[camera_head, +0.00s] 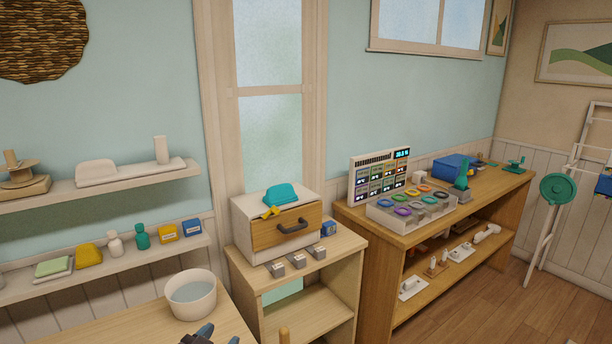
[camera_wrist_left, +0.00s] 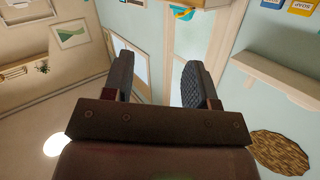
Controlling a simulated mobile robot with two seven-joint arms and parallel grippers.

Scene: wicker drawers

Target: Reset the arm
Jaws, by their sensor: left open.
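My left gripper (camera_head: 208,336) shows only in part at the bottom edge of the head view, in front of the white bowl and over the light wooden table. In the left wrist view my left gripper (camera_wrist_left: 160,75) has its two dark ridged fingers spread apart, with nothing between them. My right gripper is in neither view.
A white bowl (camera_head: 191,294) stands on the wooden table (camera_head: 140,325). Right of it, a small white drawer unit (camera_head: 243,224) with a wooden front sits on a stand. A long wooden bench (camera_head: 480,205) holds a tray of coloured rings (camera_head: 412,205). Wall shelves (camera_head: 100,189) are at left.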

